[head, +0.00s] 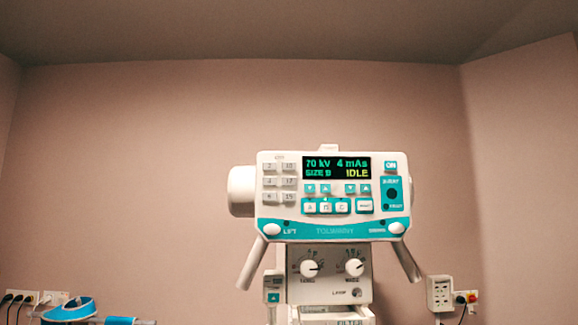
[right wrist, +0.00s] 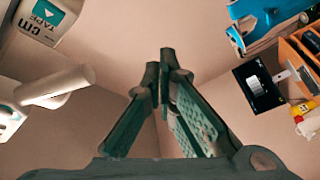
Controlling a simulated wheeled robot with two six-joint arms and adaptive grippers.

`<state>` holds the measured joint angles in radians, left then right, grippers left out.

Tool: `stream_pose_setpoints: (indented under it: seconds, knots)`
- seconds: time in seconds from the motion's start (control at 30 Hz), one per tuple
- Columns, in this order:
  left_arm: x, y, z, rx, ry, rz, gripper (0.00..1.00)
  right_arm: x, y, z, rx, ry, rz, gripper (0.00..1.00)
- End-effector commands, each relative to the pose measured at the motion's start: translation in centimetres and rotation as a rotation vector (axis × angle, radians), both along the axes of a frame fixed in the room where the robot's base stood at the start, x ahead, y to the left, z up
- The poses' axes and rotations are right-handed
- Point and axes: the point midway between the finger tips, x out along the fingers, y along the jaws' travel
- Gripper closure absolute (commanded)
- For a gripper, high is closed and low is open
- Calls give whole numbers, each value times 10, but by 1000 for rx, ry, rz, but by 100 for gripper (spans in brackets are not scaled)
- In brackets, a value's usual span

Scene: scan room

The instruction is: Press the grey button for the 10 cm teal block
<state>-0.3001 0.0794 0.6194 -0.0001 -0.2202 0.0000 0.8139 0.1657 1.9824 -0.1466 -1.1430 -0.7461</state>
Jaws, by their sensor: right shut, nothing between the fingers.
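In the head view a white control panel with teal trim (head: 330,234) faces me. Its screen (head: 337,168) reads 70 kV, 4 mAs, SIZE B, IDLE. A cluster of small grey buttons (head: 279,182) sits at its left in two columns. The labels are small; the upper right one looks like 10, others like 17 and 15. No teal block can be made out for certain. My right gripper (right wrist: 160,72) shows in the right wrist view, its fingertips together and empty. The panel's face is not visible there. Neither gripper shows in the head view.
A blue object (head: 70,310) is at lower left, wall sockets (head: 440,293) at right. The right wrist view shows a white box marked TAPE (right wrist: 47,18) and a dark screen (right wrist: 258,88).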

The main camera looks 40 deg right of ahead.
Motion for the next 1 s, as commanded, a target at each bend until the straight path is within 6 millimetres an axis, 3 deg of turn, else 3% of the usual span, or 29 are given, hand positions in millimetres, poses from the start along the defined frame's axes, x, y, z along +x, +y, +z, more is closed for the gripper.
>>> stream_pose_setpoints:
  seconds: [0.03, 0.1, 0.3, 0.4, 0.5, 0.6, 0.7, 1.0]
  knots:
    - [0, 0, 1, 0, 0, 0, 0, -3, -3, 36, -35, -59, -13, 100]
    - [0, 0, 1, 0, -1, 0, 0, -12, -6, 85, -89, -138, -34, 100]
    - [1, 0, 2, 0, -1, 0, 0, -58, -16, 217, -232, -355, -124, 100]
    - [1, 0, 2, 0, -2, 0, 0, -90, -20, 273, -290, -450, -175, 100]
    - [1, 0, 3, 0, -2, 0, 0, -118, -23, 313, -334, -520, -222, 100]
    - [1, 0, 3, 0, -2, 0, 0, -137, -25, 336, -359, -563, -253, 100]
    - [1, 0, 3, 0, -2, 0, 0, -146, -26, 345, -369, -581, -266, 100]
    - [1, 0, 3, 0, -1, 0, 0, -146, -26, 346, -370, -583, -267, 100]
